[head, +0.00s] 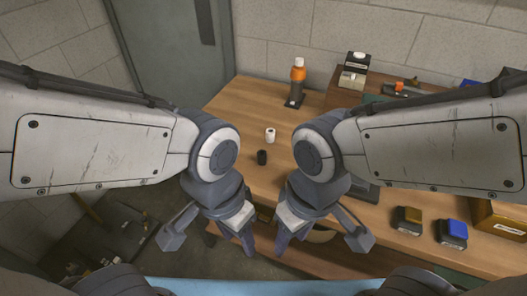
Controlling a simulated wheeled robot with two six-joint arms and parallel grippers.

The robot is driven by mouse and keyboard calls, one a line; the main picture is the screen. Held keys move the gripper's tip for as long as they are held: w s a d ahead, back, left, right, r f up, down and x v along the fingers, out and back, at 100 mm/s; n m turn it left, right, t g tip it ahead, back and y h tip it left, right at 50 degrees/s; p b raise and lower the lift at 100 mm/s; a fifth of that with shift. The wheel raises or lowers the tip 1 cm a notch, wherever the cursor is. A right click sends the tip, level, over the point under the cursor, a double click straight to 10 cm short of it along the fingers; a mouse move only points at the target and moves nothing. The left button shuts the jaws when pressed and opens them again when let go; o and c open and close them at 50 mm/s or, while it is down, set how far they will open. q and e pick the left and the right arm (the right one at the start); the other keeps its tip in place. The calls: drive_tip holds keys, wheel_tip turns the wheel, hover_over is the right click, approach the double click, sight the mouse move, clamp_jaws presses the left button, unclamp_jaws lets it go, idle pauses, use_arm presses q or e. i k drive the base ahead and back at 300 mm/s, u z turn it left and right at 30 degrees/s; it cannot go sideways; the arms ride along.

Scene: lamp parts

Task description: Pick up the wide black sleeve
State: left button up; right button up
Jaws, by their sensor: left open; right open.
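The black sleeve (262,157) stands upright on the wooden table, seen between my two arms. A white cylindrical part (270,135) stands just behind it. My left gripper (210,242) is open and empty, in front of the table and to the left of the sleeve. My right gripper (318,244) is open and empty, in front and to the right of the sleeve. Neither gripper touches the sleeve.
A yellow-topped block (408,219) and a blue-topped block (453,233) sit at the right front.

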sight(261, 154)
drive_tip(key=k, duration=0.5)
drive_tip(key=u, duration=0.45)
drive_tip(key=i, duration=0.85)
drive_tip(key=u, duration=0.45)
